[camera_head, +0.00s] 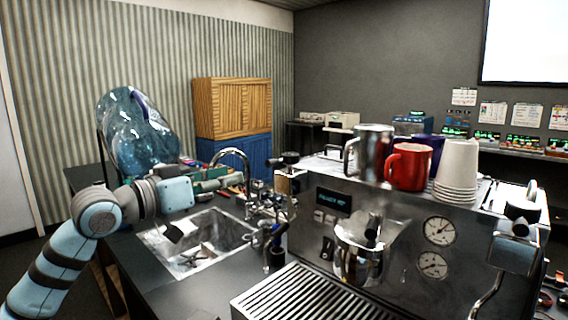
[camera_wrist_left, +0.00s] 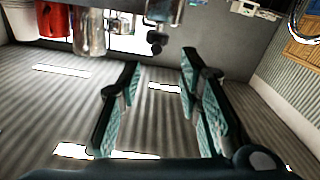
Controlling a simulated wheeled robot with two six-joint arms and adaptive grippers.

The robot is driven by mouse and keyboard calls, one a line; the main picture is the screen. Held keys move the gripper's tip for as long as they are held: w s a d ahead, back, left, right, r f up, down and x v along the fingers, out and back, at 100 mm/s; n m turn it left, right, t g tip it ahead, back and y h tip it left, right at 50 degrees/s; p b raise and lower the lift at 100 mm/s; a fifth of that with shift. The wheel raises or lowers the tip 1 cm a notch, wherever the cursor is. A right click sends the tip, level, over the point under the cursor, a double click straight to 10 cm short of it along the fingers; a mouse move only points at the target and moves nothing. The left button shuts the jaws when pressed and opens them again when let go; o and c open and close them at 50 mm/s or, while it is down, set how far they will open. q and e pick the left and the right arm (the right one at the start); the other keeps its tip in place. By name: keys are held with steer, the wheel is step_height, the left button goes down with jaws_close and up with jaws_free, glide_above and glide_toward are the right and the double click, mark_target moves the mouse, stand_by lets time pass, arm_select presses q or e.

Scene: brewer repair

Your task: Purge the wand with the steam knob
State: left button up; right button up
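The steel espresso machine (camera_head: 388,225) stands at the right. A black knob (camera_head: 290,157) sticks out at its upper left end; it also shows in the left wrist view (camera_wrist_left: 155,42), beyond the fingertips. Another black knob (camera_head: 521,211) is at its right end, above a thin silver wand (camera_head: 487,292). I cannot tell which knob is the steam knob. My left gripper (camera_head: 232,180) is left of the upper left knob, apart from it; in the left wrist view its teal-padded fingers (camera_wrist_left: 160,64) are open and empty. My right gripper is not in view.
A sink (camera_head: 160,243) with a curved faucet (camera_head: 233,152) lies below my left gripper. A large blue water bottle (camera_head: 135,135) is behind my arm. A red mug (camera_head: 406,168), steel pitcher (camera_head: 373,150) and stacked white cups (camera_head: 457,170) stand on the machine.

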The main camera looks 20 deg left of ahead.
mark_target(273, 162)
arm_select(q)
steer(key=p+x, duration=0.1)
steer(key=x, duration=0.3)
steer(key=p+x, duration=0.2)
steer(key=x, duration=0.2)
steer(key=r+p+x, duration=0.1)
steer(key=p+x, duration=0.1)
steer(key=x, duration=0.3)
steer(key=shift+d+r, duration=0.15)
steer(key=shift+d, duration=0.1)
steer(key=shift+s, duration=0.1)
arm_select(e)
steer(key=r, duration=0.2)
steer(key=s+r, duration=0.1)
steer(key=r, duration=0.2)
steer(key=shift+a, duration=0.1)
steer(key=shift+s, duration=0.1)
arm_select(q)
jaws_close()
